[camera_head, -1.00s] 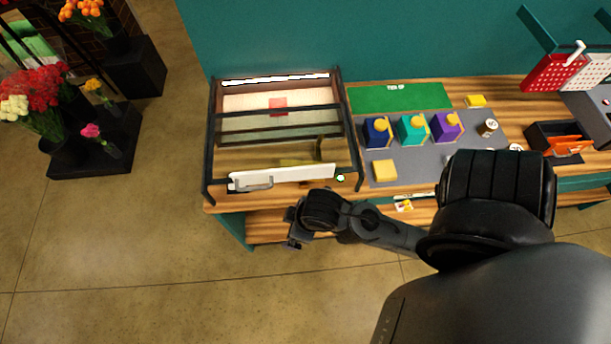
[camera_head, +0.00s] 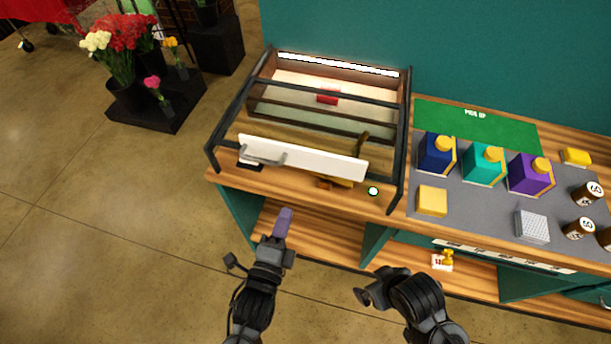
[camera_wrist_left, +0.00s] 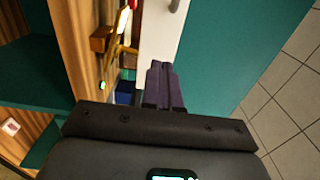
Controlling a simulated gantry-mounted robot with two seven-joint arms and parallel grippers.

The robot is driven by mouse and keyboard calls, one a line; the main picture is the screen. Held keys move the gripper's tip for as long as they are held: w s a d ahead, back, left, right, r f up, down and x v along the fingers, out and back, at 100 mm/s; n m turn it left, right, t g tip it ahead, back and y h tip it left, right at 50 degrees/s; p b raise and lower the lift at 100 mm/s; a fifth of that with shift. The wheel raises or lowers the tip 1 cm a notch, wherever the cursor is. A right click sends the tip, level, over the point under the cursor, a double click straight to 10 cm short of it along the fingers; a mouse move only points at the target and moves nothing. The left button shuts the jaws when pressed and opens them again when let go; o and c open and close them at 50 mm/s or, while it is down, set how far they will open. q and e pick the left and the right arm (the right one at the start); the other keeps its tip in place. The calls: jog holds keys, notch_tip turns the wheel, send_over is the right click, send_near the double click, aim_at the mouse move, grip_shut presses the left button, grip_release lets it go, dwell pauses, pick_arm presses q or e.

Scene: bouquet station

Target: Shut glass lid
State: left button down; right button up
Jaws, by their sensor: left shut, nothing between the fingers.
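The glass case (camera_head: 211,148) has a dark frame and stands on the left end of the wooden counter. Its glass lid has a white front strip (camera_head: 335,162) with a grey handle (camera_head: 262,159). The strip sits above the counter edge; I cannot tell how wide the gap beneath it is. My left gripper (camera_head: 286,212) is shut and empty, with purple fingers, in front of and below the strip, apart from it. In the left wrist view the fingers (camera_wrist_left: 163,75) point toward the white strip (camera_wrist_left: 160,28). My right gripper (camera_head: 368,293) is low in front of the counter; its jaws are unclear.
A small green light (camera_head: 373,191) is on the counter right of the strip. Blue, teal and purple boxes (camera_head: 484,165) and a yellow block (camera_head: 432,201) stand on a grey mat to the right. Flowers (camera_head: 125,35) are at the far left. Floor in front is clear.

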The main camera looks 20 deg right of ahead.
pick_arm(q)
send_near(304, 161)
jog(key=x, duration=0.5)
jog(key=shift+s+d+r, duration=0.1)
jog(key=shift+s+r, duration=0.05)
jog(key=shift+x, duration=0.95)
